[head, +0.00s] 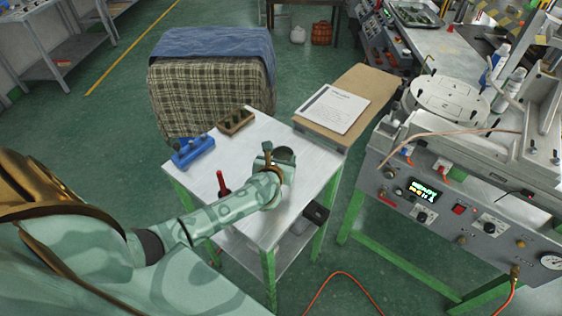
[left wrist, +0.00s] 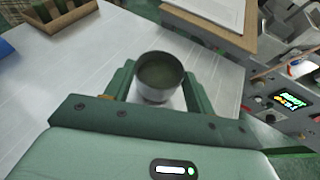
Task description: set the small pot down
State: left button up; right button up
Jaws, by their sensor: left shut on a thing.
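The small pot (left wrist: 160,76) is a grey, round, open-topped metal pot with a dark inside. It sits upright between the two fingers of my left gripper (left wrist: 158,90), which is shut on it. In the head view the pot (head: 285,155) shows just beyond my left gripper (head: 274,163), over the right part of the white table (head: 250,150). Its underside is hidden, so I cannot tell whether it touches the table top. My right gripper is not in view.
A blue block holder (head: 193,151) and a brown block holder (head: 236,121) stand at the table's far left. A red-handled tool (head: 223,185) is near my left forearm. A board with paper (head: 333,109) adjoins the table's far right. The machine (head: 440,190) stands to the right.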

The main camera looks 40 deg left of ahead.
pick_arm(q)
jog(key=shift+f, duration=0.3)
jog(key=shift+f, duration=0.15)
jog(key=o, duration=1.1)
jog(key=shift+s+d+r, duration=0.15)
jog(key=shift+s+r, duration=0.05)
jog(key=shift+r, duration=0.1)
jog(key=p+v, duration=0.2)
jog(key=v, duration=0.9)
jog(key=shift+s, duration=0.25)
